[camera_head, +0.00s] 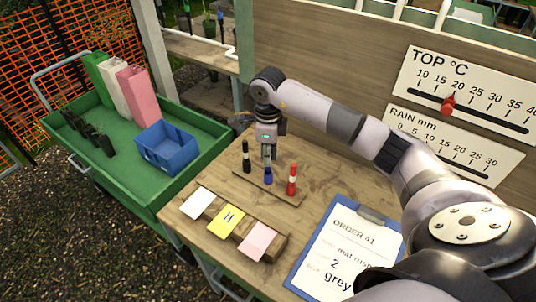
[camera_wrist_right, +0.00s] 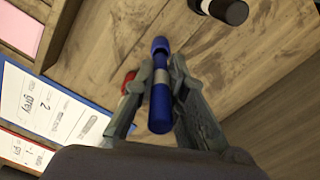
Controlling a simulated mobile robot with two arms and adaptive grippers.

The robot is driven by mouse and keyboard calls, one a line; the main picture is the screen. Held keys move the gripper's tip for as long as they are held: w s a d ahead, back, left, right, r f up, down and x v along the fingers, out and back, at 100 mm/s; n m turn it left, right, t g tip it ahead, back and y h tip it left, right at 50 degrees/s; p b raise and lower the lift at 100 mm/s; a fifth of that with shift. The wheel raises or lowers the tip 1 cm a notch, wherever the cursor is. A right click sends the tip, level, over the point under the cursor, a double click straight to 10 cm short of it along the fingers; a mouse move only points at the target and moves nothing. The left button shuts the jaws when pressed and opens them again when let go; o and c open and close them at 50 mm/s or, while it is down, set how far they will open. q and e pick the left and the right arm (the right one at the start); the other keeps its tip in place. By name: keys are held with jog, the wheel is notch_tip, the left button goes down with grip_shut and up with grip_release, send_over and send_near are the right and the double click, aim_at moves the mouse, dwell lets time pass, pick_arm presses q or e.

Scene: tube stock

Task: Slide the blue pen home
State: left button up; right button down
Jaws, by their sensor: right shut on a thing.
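The blue pen (camera_head: 268,177) is upright between the fingers of my right gripper (camera_head: 268,158), over the small wooden pen board (camera_head: 250,184). In the right wrist view, the blue pen (camera_wrist_right: 160,112) has a pale grey band and the gripper (camera_wrist_right: 161,72) is shut on it. I cannot tell whether its lower end is in the board. A black pen (camera_head: 246,158) stands to its left and a red pen (camera_head: 292,180) to its right. The black pen (camera_wrist_right: 228,11) and part of the red pen (camera_wrist_right: 129,80) also show in the wrist view. My left gripper is not in view.
A clipboard (camera_head: 325,255) lies at the bench's front right. White, yellow and pink cards (camera_head: 258,240) lie on a wooden strip at the front left. A green cart (camera_head: 135,195) with a blue bin (camera_head: 168,155) stands left. Gauge boards (camera_head: 470,85) are on the back wall.

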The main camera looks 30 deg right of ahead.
jog(key=shift+f, duration=0.3)
jog(key=shift+f, duration=0.15)
jog(key=shift+f+b, duration=1.4)
jog(key=shift+b, duration=0.1)
jog(key=c, duration=1.5)
grip_release()
jog(key=shift+c, duration=0.2)
notch_tip(320, 180, up, 12)
